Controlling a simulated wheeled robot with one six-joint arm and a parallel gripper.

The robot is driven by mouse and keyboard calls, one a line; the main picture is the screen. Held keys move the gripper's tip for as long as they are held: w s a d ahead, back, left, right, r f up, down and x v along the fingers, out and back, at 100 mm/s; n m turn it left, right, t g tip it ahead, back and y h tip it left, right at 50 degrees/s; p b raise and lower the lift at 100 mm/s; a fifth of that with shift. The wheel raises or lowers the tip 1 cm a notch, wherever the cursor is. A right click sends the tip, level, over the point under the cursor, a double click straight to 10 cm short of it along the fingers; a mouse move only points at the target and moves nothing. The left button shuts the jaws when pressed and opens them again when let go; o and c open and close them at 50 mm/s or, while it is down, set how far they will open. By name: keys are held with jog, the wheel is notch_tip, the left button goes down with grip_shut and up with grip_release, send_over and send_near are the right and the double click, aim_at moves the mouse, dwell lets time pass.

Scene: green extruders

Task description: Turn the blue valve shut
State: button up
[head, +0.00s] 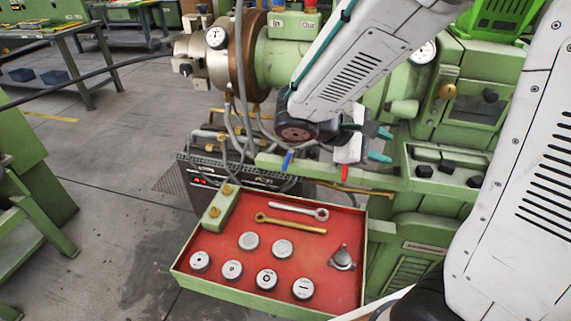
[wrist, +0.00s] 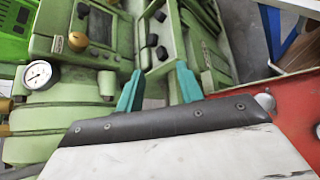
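The blue valve handle (head: 287,159) is a short blue lever on the green machine's front rail, below my wrist in the head view. It slants, with its upper end leaning right. It does not show in the wrist view. A red valve handle (head: 345,172) stands to its right on the same rail. My gripper (head: 384,145) has teal fingers and is to the right of both handles, apart from the blue one. In the wrist view my gripper (wrist: 158,68) has its fingers spread with nothing between them.
A red-lined tray (head: 210,258) with wrenches and several round metal pieces lies in front of the rail. Hoses (head: 236,110) hang left of the blue handle. Black knobs (head: 424,171) sit on the green machine to the right. Open floor lies left.

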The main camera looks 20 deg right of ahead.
jog(key=w+a+f+n+t+h, duration=0.2)
jog(key=w+f+n+t+h, duration=0.15)
jog(key=w, duration=0.35)
jog(key=n+t+y, duration=0.6)
jog(key=n+t, duration=0.7)
jog(key=n, duration=0.3)
send_near(286, 161)
jog(key=shift+w+d+f+m, duration=0.15)
jog(key=shift+w+d+f, duration=0.05)
jog(key=shift+w+d, duration=0.2)
jog(key=shift+w+d+f+m, duration=0.1)
jog(key=shift+w+d+f, duration=0.2)
jog(key=shift+w, duration=0.2)
jog(key=x, duration=0.7)
jog(key=shift+w+d, duration=0.15)
jog(key=shift+w, duration=0.15)
grip_shut()
